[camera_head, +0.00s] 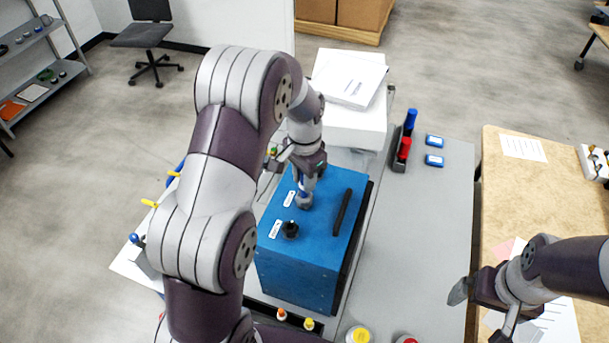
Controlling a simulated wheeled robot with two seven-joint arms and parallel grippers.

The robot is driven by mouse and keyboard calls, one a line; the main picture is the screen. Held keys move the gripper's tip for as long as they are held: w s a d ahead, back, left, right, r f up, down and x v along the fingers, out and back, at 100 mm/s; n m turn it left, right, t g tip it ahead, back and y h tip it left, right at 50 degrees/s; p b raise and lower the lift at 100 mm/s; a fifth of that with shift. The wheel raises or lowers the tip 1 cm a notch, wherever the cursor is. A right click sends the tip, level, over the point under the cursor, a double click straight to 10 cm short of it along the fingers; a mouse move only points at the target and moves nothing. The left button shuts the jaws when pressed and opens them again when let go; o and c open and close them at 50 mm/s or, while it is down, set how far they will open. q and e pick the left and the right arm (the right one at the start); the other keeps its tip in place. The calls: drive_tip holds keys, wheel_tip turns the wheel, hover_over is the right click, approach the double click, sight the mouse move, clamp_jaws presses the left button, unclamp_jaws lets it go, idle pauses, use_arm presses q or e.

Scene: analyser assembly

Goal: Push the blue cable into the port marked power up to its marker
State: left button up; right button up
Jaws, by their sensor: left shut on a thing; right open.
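The blue analyser box (322,245) stands on the grey table with its top face showing. Two small white labels, one nearer (275,228) and one farther (289,199), lie along the left of its top; their print is too small to read. A black round fitting (290,230) sits beside the nearer label. My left gripper (304,203) points down over the top beside the farther label, shut on the blue cable (303,184), of which only a little blue shows. The port under it and the cable's marker are hidden. My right gripper (462,294) is open and empty at the lower right.
A black handle (342,212) stands up on the box's top, right of my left gripper. A white block with papers (350,80) is behind the box. Red and blue items (407,135) stand in a dark holder.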

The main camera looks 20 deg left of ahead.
use_arm(q)
drive_tip(key=shift+f+b, duration=0.75)
drive_tip(key=shift+f, duration=0.5)
drive_tip(key=o, duration=1.1)
drive_tip(key=shift+r, duration=0.1)
wheel_tip(320, 180, up, 7)
drive_tip(key=p, duration=0.5)
drive_tip(key=shift+p, duration=0.35)
